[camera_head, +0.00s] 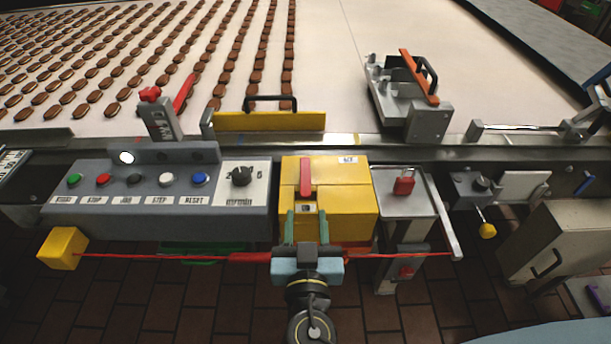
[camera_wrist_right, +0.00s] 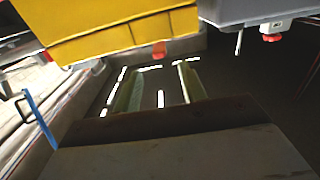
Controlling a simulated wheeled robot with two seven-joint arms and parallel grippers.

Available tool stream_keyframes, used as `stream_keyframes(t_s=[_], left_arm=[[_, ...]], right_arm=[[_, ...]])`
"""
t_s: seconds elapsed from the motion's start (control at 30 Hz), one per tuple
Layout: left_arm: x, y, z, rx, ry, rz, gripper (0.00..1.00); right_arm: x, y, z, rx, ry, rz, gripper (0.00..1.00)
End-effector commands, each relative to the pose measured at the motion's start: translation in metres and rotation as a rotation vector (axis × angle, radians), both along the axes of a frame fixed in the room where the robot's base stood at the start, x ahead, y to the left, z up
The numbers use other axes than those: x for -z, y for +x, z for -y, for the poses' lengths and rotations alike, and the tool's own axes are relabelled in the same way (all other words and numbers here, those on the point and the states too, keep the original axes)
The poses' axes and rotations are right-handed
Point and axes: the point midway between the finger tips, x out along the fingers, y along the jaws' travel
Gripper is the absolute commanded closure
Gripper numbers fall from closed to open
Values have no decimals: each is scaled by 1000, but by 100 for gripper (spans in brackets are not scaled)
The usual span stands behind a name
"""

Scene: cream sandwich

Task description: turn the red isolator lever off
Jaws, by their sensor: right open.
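The red isolator lever (camera_head: 305,178) stands upright in the picture on the front of a yellow box (camera_head: 345,205), in the head view. A small plate with a dark window sits just below it. My right gripper (camera_head: 306,216) is open, its two greenish fingers spread left and right just below the lever, nothing seen between them. Whether they touch the box is not clear. In the right wrist view the open fingers (camera_wrist_right: 156,78) point toward the underside of the yellow box (camera_wrist_right: 125,35); the lever cannot be made out for sure there. My left gripper is not in view.
A grey button panel (camera_head: 120,217) stands left of the box. A tray with a red padlock (camera_head: 404,183) is at its right. A red cord (camera_head: 160,256) runs across, low in front, from a yellow block (camera_head: 62,248). The biscuit conveyor (camera_head: 345,60) lies behind.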

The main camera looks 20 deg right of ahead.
Motion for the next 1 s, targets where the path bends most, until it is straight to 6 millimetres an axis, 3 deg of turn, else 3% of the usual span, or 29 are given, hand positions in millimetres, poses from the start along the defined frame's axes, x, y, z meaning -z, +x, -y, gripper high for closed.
stream_keyframes(t_s=[0.3, 0.5, 0.7, 0.97, 1.0], left_arm=[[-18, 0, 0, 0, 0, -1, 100], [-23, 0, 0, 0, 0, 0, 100], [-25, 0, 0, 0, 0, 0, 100], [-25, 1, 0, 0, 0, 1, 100], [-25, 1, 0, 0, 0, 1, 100]], right_arm=[[-3, 67, 19, 0, -3, 0, 58], [-1, 96, 28, -1, -3, -1, 58], [0, 108, 31, -2, -1, -2, 58], [1, 108, 31, -2, -1, -3, 58], [1, 108, 31, -2, -1, -3, 62]])
